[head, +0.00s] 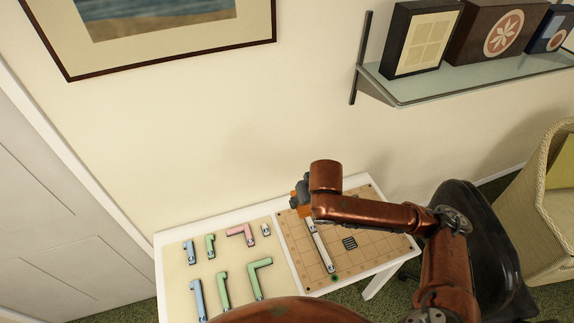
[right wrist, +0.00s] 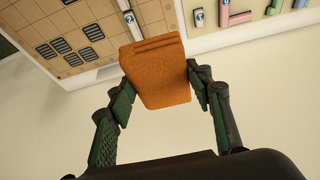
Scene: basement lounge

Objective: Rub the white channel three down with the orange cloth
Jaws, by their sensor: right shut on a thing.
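The white channel (head: 320,247) is a long pale strip lying on the wooden board (head: 372,255), with dark marks near its ends. One end of the channel shows at the top of the right wrist view (right wrist: 129,18). My right gripper (head: 302,206) is shut on the folded orange cloth (right wrist: 160,85), at the channel's far end in the head view. The cloth sits between the two fingers and covers part of the view behind it. Whether the cloth touches the channel I cannot tell. My left gripper is not in view.
The board lies on a white table (head: 172,237) against the wall. Several blue, green and pink pieces (head: 224,290) lie on its left half. A glass shelf (head: 450,88) with boxes is above right. A dark chair (head: 490,245) stands right of the table.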

